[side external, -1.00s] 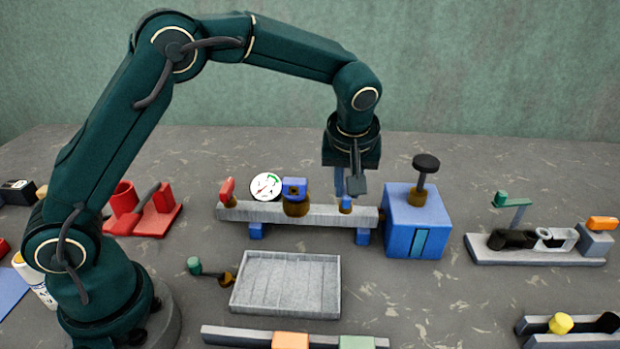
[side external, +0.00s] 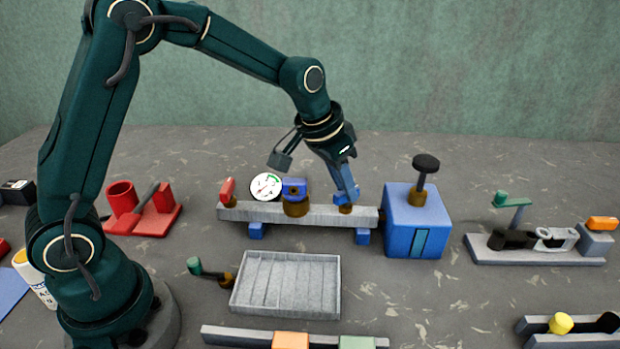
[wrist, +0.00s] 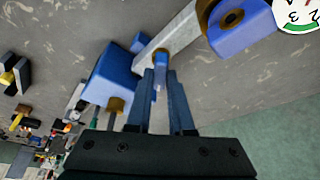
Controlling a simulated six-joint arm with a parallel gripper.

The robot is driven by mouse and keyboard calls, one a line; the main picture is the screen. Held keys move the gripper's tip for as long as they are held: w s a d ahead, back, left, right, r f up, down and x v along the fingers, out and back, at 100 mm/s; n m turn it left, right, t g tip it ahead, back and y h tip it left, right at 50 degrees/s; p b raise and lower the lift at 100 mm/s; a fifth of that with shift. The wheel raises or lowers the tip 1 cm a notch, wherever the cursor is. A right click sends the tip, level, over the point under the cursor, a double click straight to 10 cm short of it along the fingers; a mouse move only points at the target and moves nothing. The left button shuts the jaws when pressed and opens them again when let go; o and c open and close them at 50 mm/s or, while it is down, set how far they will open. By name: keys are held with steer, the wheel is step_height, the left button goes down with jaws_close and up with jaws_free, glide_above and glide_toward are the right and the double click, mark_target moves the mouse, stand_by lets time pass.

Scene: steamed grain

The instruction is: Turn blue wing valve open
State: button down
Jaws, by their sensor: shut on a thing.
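The blue wing valve (side external: 346,203) stands near the right end of the grey pipe bar (side external: 325,214), on a brown stem, largely covered by my fingers in the side view. My gripper (side external: 346,195) comes down onto it at a tilt, with its wrist up and to the left. In the wrist view the blue wing (wrist: 161,62) sits between the fingertips of my gripper (wrist: 161,76), which is shut on it. The wing's exact angle is hard to tell.
A blue box (side external: 408,232) with a black-knobbed stem stands close on the right. On the bar to the left are a blue-topped brown fitting (side external: 295,205), a round gauge (side external: 266,187) and a red lever (side external: 227,190). A grey tray (side external: 288,283) lies in front.

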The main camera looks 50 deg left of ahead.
steer(key=m+h, duration=0.1)
steer(key=m, duration=0.2)
steer(key=shift+a+m, duration=0.15)
steer(key=shift+m, duration=0.15)
steer(key=shift+w+m+g+h, duration=0.15)
steer(key=shift+m+g+h, duration=0.55)
steer(key=shift+m, duration=1.1)
steer(key=c, duration=0.8)
jaws_free()
steer(key=shift+v, duration=2.6)
